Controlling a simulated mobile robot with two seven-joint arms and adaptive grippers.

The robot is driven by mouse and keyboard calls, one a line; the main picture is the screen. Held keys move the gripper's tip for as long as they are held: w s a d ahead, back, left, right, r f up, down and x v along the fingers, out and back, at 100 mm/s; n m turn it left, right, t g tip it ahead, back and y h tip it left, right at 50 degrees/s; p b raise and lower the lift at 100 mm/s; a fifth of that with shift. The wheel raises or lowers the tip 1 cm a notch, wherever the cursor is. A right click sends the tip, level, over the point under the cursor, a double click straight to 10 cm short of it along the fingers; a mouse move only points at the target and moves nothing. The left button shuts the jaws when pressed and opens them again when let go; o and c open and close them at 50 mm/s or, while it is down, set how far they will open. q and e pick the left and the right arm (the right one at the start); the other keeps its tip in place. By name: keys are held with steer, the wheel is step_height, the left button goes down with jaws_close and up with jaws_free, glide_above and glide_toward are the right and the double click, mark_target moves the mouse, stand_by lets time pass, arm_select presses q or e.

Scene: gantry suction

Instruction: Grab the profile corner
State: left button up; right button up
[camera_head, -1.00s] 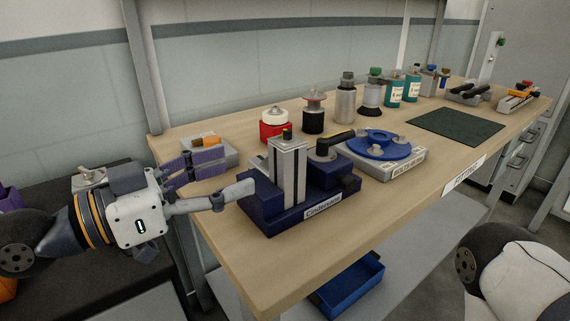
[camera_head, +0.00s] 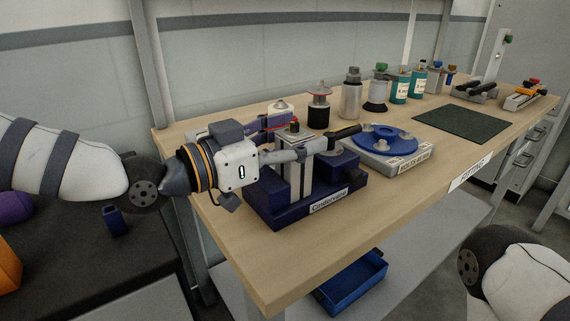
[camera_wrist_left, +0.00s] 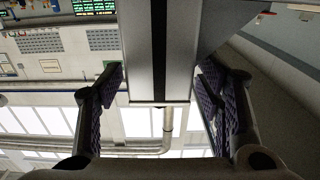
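The profile corner (camera_head: 300,178), a grey metal profile with a dark slot, stands upright in a dark blue fixture (camera_head: 268,214) at the near end of the bench. My left gripper (camera_head: 297,137) reaches in from the left at the profile's top, one finger on the far side and one on the near side. In the left wrist view the profile (camera_wrist_left: 139,50) lies between the two textured finger pads (camera_wrist_left: 160,70). The pads stand apart, close to its sides; firm contact does not show. My right gripper is out of view.
A blue round plate on a grey base (camera_head: 385,138) sits right of the fixture. Several bottles and canisters (camera_head: 351,95) line the back of the wooden bench (camera_head: 290,257). A dark mat (camera_head: 463,123) lies farther right. A blue bin (camera_head: 355,282) is below.

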arm_select(q)
steer(key=shift+f, duration=0.1)
jaws_close()
